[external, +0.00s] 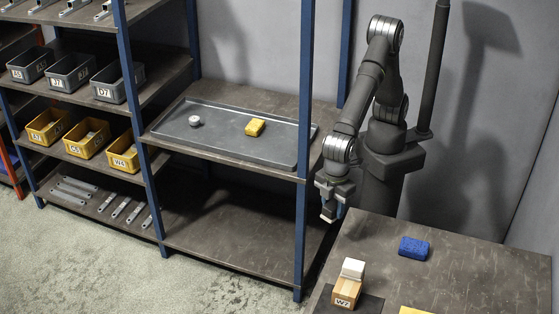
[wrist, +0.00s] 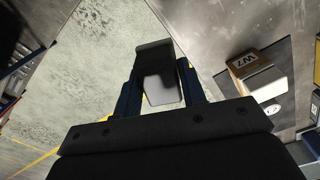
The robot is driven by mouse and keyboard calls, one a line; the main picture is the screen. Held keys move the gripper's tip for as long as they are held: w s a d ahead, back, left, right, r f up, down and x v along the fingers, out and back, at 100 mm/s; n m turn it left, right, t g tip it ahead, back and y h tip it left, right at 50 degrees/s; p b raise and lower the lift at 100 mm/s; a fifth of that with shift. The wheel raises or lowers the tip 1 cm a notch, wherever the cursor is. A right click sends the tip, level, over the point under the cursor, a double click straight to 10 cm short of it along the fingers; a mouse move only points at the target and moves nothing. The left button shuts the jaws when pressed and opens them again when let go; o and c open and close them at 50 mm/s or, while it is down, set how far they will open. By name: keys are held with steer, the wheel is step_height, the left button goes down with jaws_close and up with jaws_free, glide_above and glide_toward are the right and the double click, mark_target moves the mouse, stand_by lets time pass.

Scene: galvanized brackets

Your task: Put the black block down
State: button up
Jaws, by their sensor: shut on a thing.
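My gripper (external: 332,206) hangs at the left edge of the table in the external view, beside the shelf rack. In the wrist view my gripper (wrist: 160,88) is shut on the black block (wrist: 154,54), which sits between the two dark blue fingers. The block's top looks black and its lower face catches grey light. It is held in the air, with pale floor behind it in the wrist view. In the external view the block is too small and dark to tell clearly from the gripper.
The table (external: 460,262) holds a blue block (external: 414,248) and a wooden W7 box (external: 346,291) with a white block (external: 353,268) on it. A grey tray (external: 215,147) on the shelf holds a yellow block (external: 255,127) and a small round metal piece (external: 194,121). A blue post (external: 304,200) stands nearby.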

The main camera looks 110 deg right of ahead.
steer(key=n, duration=0.1)
steer(key=w+a+n, duration=0.1)
steer(key=n, duration=0.2)
steer(key=shift+w+a+f, duration=0.1)
steer(key=shift+w+a, duration=0.1)
steer(key=shift+a, duration=0.15)
steer(key=shift+n, duration=0.3)
steer(key=s+a+f, duration=0.1)
steer(key=a+f, duration=0.1)
steer(key=a, duration=0.1)
steer(key=s+a+f, duration=0.1)
steer(key=a+f, duration=0.1)
steer(key=a, duration=0.2)
steer(key=s+a+f, duration=0.1)
steer(key=a+f, duration=0.1)
steer(key=a, duration=0.1)
steer(key=shift+s+a+f, duration=0.2)
steer(key=shift+a+f, duration=0.3)
steer(key=shift+f, duration=1.95)
steer(key=shift+f, duration=0.15)
steer(key=o, duration=1)
